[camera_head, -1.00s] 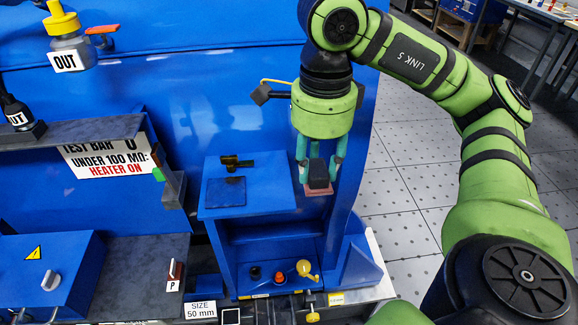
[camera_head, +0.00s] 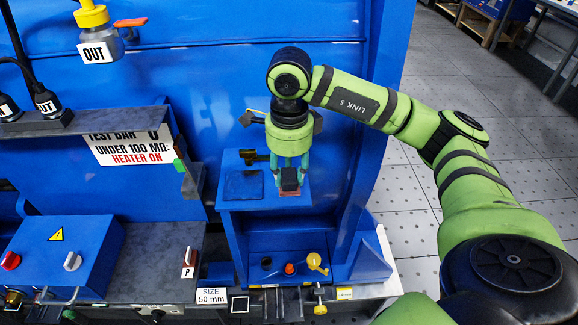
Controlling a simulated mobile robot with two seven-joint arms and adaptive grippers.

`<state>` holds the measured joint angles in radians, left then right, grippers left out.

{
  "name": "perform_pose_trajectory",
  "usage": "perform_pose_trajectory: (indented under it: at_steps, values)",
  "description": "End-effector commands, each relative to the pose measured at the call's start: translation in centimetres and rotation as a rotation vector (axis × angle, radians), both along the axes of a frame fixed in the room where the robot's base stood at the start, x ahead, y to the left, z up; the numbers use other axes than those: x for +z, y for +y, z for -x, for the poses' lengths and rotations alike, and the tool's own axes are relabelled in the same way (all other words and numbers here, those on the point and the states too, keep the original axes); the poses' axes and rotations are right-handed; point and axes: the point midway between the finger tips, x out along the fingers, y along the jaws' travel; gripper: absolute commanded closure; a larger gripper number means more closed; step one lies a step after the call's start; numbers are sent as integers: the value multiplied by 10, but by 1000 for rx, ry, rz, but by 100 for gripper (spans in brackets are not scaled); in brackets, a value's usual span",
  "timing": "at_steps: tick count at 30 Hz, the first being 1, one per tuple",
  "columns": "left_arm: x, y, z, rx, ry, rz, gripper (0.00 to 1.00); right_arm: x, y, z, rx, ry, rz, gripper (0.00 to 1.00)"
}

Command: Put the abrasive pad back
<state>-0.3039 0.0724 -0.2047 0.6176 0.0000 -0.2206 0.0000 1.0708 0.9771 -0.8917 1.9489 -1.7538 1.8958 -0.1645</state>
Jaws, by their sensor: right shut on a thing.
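The abrasive pad (camera_head: 289,193) is a thin reddish-brown slab under a dark block-shaped holder (camera_head: 289,179). My right gripper (camera_head: 289,176), with teal fingers pointing down, is shut on it. The pad is over the right part of the blue stand's top (camera_head: 235,204); I cannot tell whether it touches the surface. A dark square patch (camera_head: 243,185) lies on the stand top to the left of the pad. My left gripper is not in view.
A dark brass-like fitting (camera_head: 252,157) lies at the back of the stand top. The lower shelf holds an orange-capped item (camera_head: 289,268) and a yellow round-headed item (camera_head: 315,262). A blue control box (camera_head: 60,255) stands left. Grey floor is open at right.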

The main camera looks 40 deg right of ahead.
Motion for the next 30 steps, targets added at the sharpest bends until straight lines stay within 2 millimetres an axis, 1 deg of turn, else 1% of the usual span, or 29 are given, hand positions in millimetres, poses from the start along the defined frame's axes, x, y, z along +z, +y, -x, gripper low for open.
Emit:
perform_pose_trajectory:
  at_steps: [5, 9, 10, 11, 12, 23, 25, 26, 29, 30]
  values:
    - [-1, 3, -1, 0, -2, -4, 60, 0, 0, 0, 0, -1, -1, 100]
    - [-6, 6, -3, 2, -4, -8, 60, -5, 0, 0, 0, -1, -1, 100]
    - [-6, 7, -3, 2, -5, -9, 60, -5, 0, 0, 0, -1, -1, 60]
    - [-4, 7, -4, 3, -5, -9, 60, -4, 0, 0, 0, -1, -1, 48]
    - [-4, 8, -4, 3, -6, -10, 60, -3, 0, 0, 0, -1, -1, 40]
    - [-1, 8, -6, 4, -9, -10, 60, -1, 0, 0, 0, -1, -1, 40]
    - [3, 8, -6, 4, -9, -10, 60, 4, 0, 0, 0, -1, -1, 40]
    - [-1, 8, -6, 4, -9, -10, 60, 5, 1, -1, 0, -3, -1, 40]
    - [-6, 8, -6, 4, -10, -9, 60, 21, 1, -1, 0, -7, -3, 40]
    - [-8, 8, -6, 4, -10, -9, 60, 30, 1, -1, 1, -7, -2, 40]
